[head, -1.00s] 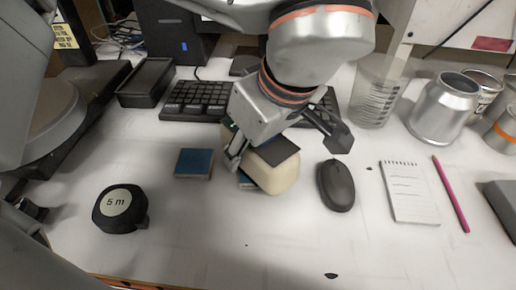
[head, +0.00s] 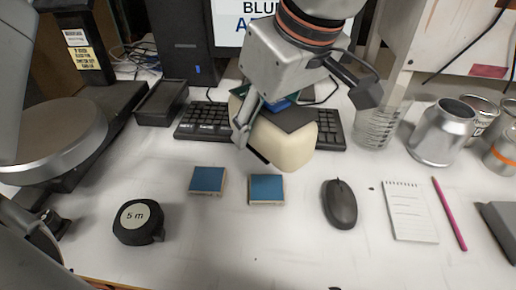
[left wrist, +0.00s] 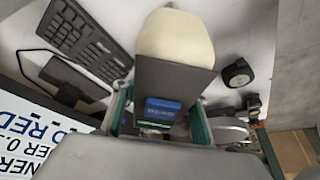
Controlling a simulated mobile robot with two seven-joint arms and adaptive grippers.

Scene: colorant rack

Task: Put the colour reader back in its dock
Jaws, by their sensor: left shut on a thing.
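The colour reader (head: 288,146), a rounded cream body with a dark flat face, is held by my left gripper (head: 303,116). It hangs tilted above the table, in front of the keyboard. In the left wrist view the reader (left wrist: 176,42) lies between the fingers, with its dark face and a blue block (left wrist: 162,108) towards the camera. The gripper hides part of the reader. I cannot tell for sure which thing is the dock; an open black tray (head: 158,118) stands left of the keyboard. My right gripper is not in view.
Two blue sample tiles (head: 208,180) (head: 267,190) lie below the reader. A tape measure (head: 138,222), a mouse (head: 340,205), a notepad (head: 410,212) and a pink pencil (head: 450,215) lie around. A keyboard (head: 205,120), a beaker (head: 378,125) and cans (head: 440,130) stand behind.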

